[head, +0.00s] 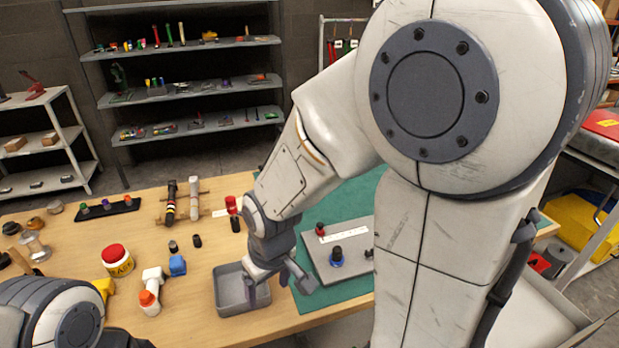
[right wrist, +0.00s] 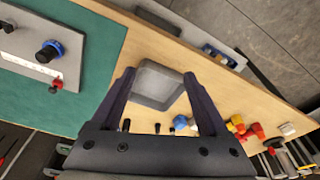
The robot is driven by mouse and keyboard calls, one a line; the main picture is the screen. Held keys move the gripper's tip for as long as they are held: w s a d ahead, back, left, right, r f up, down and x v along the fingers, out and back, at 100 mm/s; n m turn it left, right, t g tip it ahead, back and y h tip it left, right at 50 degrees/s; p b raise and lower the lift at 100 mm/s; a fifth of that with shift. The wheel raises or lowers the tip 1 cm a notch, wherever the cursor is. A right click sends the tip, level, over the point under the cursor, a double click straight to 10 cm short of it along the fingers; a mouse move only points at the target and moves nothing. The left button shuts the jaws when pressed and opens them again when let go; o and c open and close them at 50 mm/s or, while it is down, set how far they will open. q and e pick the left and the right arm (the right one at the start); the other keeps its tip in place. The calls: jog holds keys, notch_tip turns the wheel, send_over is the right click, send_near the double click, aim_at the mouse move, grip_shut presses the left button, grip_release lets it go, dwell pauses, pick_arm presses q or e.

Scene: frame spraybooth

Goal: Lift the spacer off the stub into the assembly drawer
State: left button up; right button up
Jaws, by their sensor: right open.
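A blue ring (head: 336,261), which looks like the spacer, sits low around a black stub (head: 336,252) on a grey board. Both also show at the left of the right wrist view, the ring (right wrist: 44,55) around the stub. The open grey tray (head: 222,292), which looks like the assembly drawer, is left of the board and appears empty. My right gripper (head: 277,285) is open and empty, with its fingers over the tray; in the right wrist view the tray lies between the fingertips (right wrist: 159,76). Part of my left arm shows at lower left, its gripper out of view.
The grey board (head: 312,262) on the green mat (head: 312,303) also bears a red-topped piece (head: 320,229) and a small dark piece partly behind my arm.

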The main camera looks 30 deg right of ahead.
jog(key=w+d+r+p, duration=0.3)
jog(key=d+r+p, duration=0.1)
jog(key=d, duration=0.1)
jog(key=n+g, duration=0.2)
jog(key=n, duration=0.2)
send_over(339, 250)
notch_tip(339, 250, down, 6)
jog(key=shift+f, duration=0.1)
pick_arm(q)
notch_tip(339, 250, up, 9)
jog(key=p, duration=0.2)
jog(key=shift+p, duration=0.35)
pick_arm(e)
notch_tip(339, 250, down, 10)
jog(key=shift+f, duration=0.15)
pick_arm(q)
jog(key=shift+f, duration=0.1)
pick_arm(e)
grip_shut()
pick_arm(q)
jog(key=shift+r+p, duration=2.45)
pick_arm(e)
jog(key=shift+r, duration=3.3)
